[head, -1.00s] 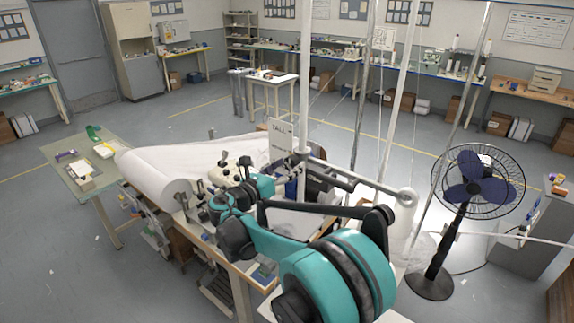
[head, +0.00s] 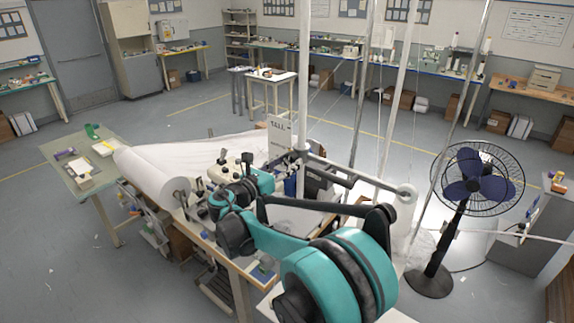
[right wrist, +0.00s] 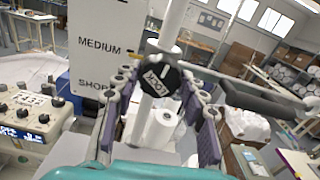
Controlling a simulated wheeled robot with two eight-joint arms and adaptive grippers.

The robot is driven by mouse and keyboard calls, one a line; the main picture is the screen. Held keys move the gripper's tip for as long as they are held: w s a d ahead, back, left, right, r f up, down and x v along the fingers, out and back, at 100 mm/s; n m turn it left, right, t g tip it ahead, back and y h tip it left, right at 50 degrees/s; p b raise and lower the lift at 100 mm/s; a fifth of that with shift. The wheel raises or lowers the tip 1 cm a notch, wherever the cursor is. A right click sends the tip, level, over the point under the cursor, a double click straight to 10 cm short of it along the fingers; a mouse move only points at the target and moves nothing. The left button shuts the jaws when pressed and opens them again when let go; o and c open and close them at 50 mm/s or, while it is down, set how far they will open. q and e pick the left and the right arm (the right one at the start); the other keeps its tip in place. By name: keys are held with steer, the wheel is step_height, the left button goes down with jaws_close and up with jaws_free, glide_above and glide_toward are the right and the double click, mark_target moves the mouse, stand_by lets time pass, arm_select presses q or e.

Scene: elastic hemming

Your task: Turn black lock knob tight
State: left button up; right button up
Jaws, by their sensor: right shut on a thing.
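The black lock knob (right wrist: 160,78) with white LOCK lettering and a white line sits on the pale upright pole (right wrist: 170,30) in the right wrist view. My right gripper (right wrist: 160,86) has a finger on each side of the knob and is shut on it. In the head view the right gripper (head: 284,170) is small beside the pole, under the sign, and the knob cannot be made out there. My left gripper does not show in either view.
The height sign (right wrist: 98,50) reads MEDIUM and SHOR at the left of the knob. A horizontal bar with a ring end (head: 405,195) reaches right from the pole. A sewing machine (head: 225,168), a white fabric roll (head: 150,172) and a standing fan (head: 475,187) are nearby.

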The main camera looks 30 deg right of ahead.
steer(key=m+b, duration=0.1)
steer(key=m, duration=0.2)
steer(key=m+b, duration=0.1)
steer(key=m, duration=0.3)
steer(key=shift+b, duration=0.35)
steer(key=m+b, duration=0.1)
steer(key=m, duration=0.2)
steer(key=shift+m, duration=0.3)
steer(key=m, duration=0.3)
steer(key=shift+m+b, duration=0.3)
steer(key=shift+b, duration=0.1)
steer(key=m, duration=0.3)
steer(key=shift+m+b, duration=0.3)
steer(key=shift+b, duration=0.05)
steer(key=m, duration=0.3)
steer(key=shift+m, duration=0.4)
steer(key=m+b, duration=0.1)
steer(key=m, duration=0.2)
steer(key=shift+m, duration=2)
